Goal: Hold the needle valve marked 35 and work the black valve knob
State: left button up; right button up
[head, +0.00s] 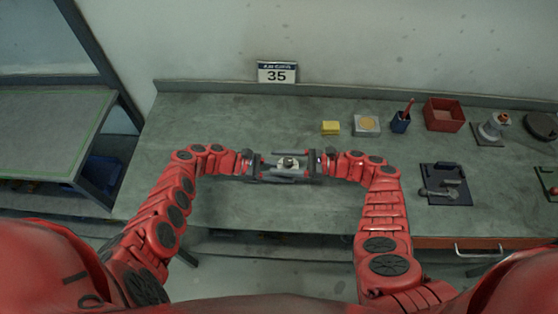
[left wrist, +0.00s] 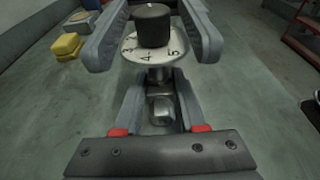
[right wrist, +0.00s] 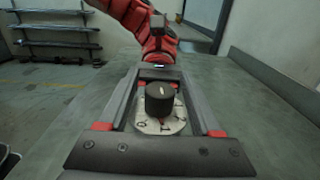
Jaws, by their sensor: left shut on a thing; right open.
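The needle valve (head: 288,163) is held above the bench at the centre, below the wall sign (head: 277,72) marked 35. My left gripper (head: 268,166) is shut on its metal body (left wrist: 160,108), which also shows in the left wrist view. A pale numbered dial (left wrist: 150,48) and the black valve knob (left wrist: 153,24) are at the valve's end. My right gripper (head: 300,163) faces the left one, open. Its fingers lie on either side of the knob (right wrist: 159,98) in the right wrist view, with visible gaps. The far side of the valve is hidden.
A yellow block (head: 331,128), a pale square with a yellow disc (head: 367,125), a blue cup (head: 400,123), a red bin (head: 443,115) and a flanged metal part (head: 492,128) stand at the back right. A dark tray (head: 434,199) lies right. Bench left of the grippers is clear.

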aim_at(297, 165)
jog(key=d, duration=0.5)
jog(key=shift+w, duration=0.1)
jog(key=shift+d, duration=1.05)
jog(key=shift+a, duration=0.15)
